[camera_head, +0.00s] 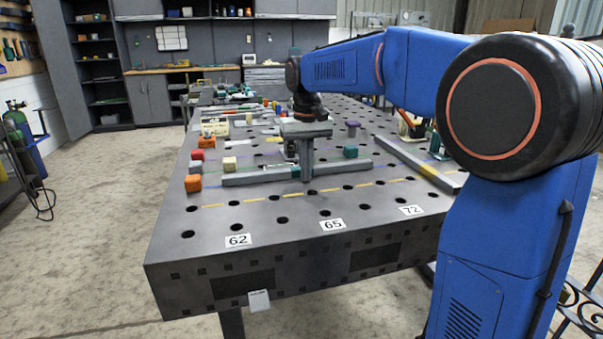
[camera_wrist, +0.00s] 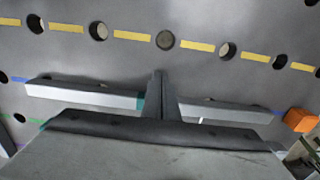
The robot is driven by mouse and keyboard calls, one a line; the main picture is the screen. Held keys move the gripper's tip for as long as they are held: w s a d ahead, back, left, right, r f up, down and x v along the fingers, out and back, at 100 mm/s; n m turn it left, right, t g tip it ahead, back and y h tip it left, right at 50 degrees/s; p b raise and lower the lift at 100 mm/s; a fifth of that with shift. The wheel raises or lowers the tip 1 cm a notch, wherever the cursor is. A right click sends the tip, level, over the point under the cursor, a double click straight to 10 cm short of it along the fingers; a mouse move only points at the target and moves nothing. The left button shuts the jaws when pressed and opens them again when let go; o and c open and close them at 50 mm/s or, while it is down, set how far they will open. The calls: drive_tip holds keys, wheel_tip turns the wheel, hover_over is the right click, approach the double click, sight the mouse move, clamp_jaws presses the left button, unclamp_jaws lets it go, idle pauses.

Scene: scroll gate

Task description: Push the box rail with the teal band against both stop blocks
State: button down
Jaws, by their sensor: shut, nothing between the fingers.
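The grey box rail (camera_head: 255,179) lies across the table. In the wrist view the rail (camera_wrist: 80,93) shows its teal band (camera_wrist: 140,101) right beside my fingers. My gripper (camera_head: 307,179) is shut and empty, pointing down; it covers part of the rail in the head view. In the wrist view my gripper (camera_wrist: 158,75) also crosses the rail, with its tips toward the yellow dashed line. Whether the fingers touch the rail I cannot tell. I cannot make out the stop blocks for certain.
An orange block (camera_head: 193,182) sits off the rail's left end, also in the wrist view (camera_wrist: 300,120). A cream block (camera_head: 229,163) and a teal block (camera_head: 350,151) stand behind the rail. Another long rail (camera_head: 415,160) lies at right. The near table strip is clear.

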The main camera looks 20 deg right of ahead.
drive_tip(key=shift+w, duration=0.75)
drive_tip(key=shift+w, duration=0.35)
drive_tip(key=shift+w, duration=0.4)
drive_tip(key=shift+w, duration=0.3)
drive_tip(key=shift+w, duration=1.8)
drive_tip(key=shift+w, duration=0.35)
drive_tip(key=shift+w, duration=0.35)
